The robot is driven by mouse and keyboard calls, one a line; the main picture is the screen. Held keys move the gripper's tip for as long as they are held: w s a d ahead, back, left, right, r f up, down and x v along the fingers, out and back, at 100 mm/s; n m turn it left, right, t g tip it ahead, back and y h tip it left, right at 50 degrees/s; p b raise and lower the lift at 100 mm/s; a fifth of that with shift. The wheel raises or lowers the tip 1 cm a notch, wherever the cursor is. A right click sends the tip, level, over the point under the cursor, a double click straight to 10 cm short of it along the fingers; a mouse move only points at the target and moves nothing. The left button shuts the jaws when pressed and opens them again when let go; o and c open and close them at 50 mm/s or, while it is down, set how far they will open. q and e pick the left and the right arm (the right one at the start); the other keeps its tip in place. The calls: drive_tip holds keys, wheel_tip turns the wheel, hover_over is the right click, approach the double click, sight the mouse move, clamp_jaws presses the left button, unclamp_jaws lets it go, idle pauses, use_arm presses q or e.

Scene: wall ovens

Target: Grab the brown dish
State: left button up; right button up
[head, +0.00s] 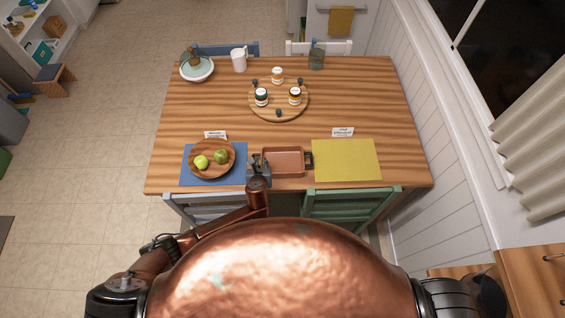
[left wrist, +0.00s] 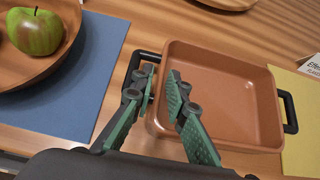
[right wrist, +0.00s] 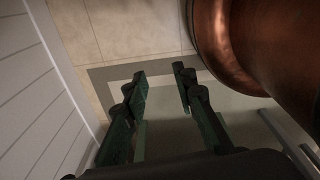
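The brown dish (head: 284,162) is a shallow rectangular pan with a dark handle at each short end. It lies on the wooden table between a blue mat and a yellow mat. In the left wrist view, my left gripper (left wrist: 161,82) is at the left end of the dish (left wrist: 225,95), one finger by the left handle and the other over the inside. The fingers are apart, with the dish's left wall showing between them. In the head view, my left gripper (head: 259,163) covers the left handle. My right gripper (right wrist: 160,75) is open and empty, low beside a panelled wall.
A wooden plate (head: 231,170) with two green apples sits on the blue mat (head: 188,176), close left of my left gripper. The yellow mat (head: 346,160) is bare. A round board (head: 279,112) with several jars stands behind. Chairs (head: 350,205) line the front edge.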

use_arm(q)
drive_tip(key=shift+w+f, duration=0.3)
drive_tip(key=shift+w, duration=0.2)
drive_tip(key=shift+d, duration=0.1)
clamp_jaws()
use_arm(e)
drive_tip(key=shift+w+a, duration=0.15)
drive_tip(key=shift+w, duration=0.55)
drive_tip(key=shift+w+a, duration=0.1)
use_arm(q)
drive_tip(key=shift+r, duration=0.1)
use_arm(e)
drive_tip(key=shift+w, duration=0.1)
